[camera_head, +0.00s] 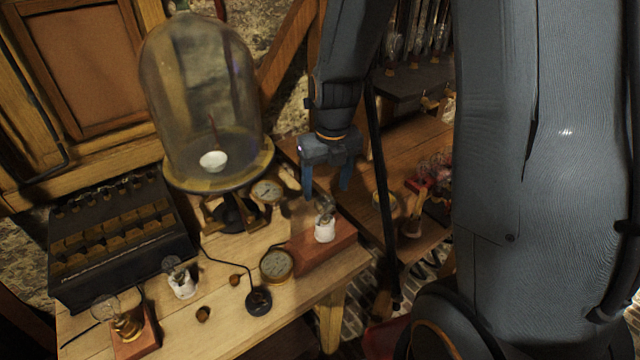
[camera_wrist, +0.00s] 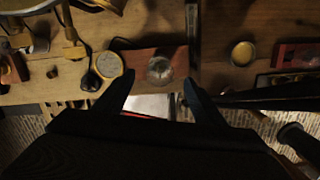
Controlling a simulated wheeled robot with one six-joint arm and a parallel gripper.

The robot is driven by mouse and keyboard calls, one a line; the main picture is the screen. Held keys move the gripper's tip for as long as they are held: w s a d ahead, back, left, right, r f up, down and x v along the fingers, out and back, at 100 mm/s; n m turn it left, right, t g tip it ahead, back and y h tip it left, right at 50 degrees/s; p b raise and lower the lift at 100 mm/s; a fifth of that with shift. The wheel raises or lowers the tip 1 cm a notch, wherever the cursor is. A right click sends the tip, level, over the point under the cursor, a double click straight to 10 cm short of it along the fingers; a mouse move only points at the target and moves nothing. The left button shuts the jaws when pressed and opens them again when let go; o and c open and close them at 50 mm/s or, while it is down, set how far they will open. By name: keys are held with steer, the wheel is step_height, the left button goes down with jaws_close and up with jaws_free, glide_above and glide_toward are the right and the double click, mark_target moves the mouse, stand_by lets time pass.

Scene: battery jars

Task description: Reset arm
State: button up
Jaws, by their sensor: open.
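My gripper (camera_head: 327,182) hangs from my arm, pointing down over the right part of the wooden bench (camera_head: 225,330). Its two blue fingers are apart with nothing between them. Below it, a small bulb in a white holder (camera_head: 325,230) stands on a reddish block (camera_head: 340,250); the fingertips look above it and apart from it. In the wrist view my gripper (camera_wrist: 155,88) shows its fingers spread, with the glass bulb (camera_wrist: 160,70) seen between and beyond the tips.
A glass bell jar (camera_head: 205,100) on a round stand rises left of my gripper. A black battery case (camera_head: 120,240), a brass gauge (camera_head: 277,264), another bulb in a white holder (camera_head: 181,282) and a larger bulb (camera_head: 108,312) stand on the bench. A dark upright pole (camera_head: 382,200) is close on the right.

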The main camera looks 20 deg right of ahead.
steer(key=n, duration=0.2)
steer(key=s+r+n, duration=0.1)
steer(key=shift+n, duration=0.4)
steer(key=n, duration=0.2)
steer(key=s+r+n, duration=0.1)
steer(key=n, duration=0.1)
steer(key=shift+n, duration=0.3)
steer(key=s+r+n+t, duration=0.1)
steer(key=s+r+n, duration=0.15)
steer(key=n, duration=1.05)
steer(key=s+r+n, duration=0.1)
steer(key=s+n, duration=0.3)
steer(key=n, duration=0.9)
step_height(320, 180, down, 10)
steer(key=g+b, duration=0.1)
steer(key=b, duration=0.8)
steer(key=shift+n, duration=0.3)
steer(key=shift+s+a, duration=0.1)
steer(key=shift+c, duration=0.2)
